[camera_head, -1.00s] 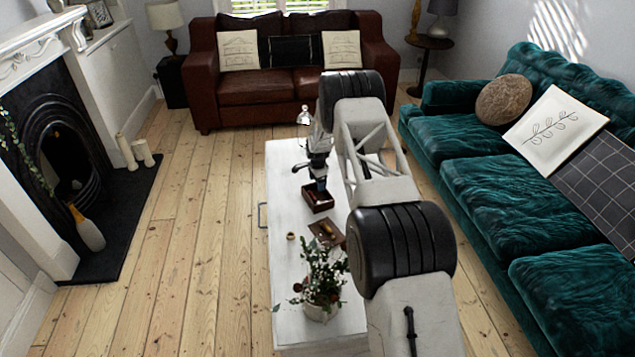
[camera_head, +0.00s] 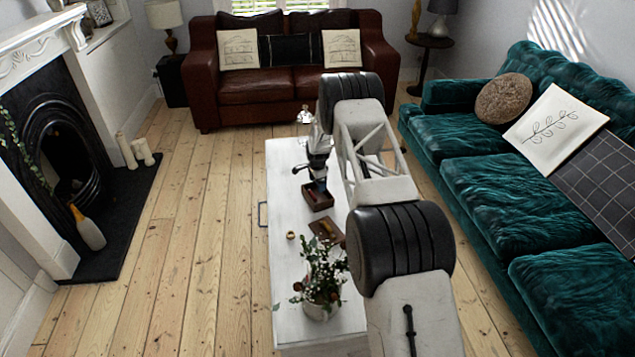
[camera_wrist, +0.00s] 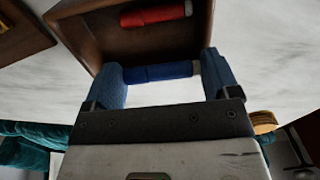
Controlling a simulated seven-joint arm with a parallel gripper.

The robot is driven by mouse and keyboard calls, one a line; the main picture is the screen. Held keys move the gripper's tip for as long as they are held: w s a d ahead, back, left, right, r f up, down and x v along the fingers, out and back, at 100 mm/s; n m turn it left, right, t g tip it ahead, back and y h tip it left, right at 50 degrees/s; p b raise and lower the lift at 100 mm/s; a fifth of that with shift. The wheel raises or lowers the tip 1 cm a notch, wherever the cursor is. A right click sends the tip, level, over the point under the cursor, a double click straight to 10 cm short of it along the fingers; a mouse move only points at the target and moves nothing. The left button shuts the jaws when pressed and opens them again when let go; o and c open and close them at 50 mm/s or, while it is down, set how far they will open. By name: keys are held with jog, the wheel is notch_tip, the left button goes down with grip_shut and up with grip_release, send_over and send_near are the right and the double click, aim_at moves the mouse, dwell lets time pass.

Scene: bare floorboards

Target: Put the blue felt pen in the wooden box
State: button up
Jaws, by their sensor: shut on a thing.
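The wooden box (camera_head: 316,201) is a small open dark-brown box on the white table (camera_head: 285,170). It fills the top of the wrist view (camera_wrist: 77,36), with a red cylinder (camera_wrist: 156,14) lying inside. My gripper (camera_wrist: 163,78) is shut on the blue felt pen (camera_wrist: 158,72), which lies crosswise between the blue fingers. In the wrist view the pen overlaps the box's near edge; its exact height over the box cannot be told. In the head view my gripper (camera_head: 318,174) is at the far side of the box, and the pen is too small to make out.
A flat brown tray (camera_head: 326,230), a small gold object (camera_head: 290,235) and a potted plant (camera_head: 320,280) stand on the table nearer the head camera. A round yellow-brown thing (camera_wrist: 262,122) shows at right in the wrist view. Table around the box is largely clear.

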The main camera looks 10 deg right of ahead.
jog(key=shift+f, duration=0.7)
jog(key=o, duration=0.8)
jog(key=shift+c, duration=0.2)
jog(key=shift+r, duration=3.95)
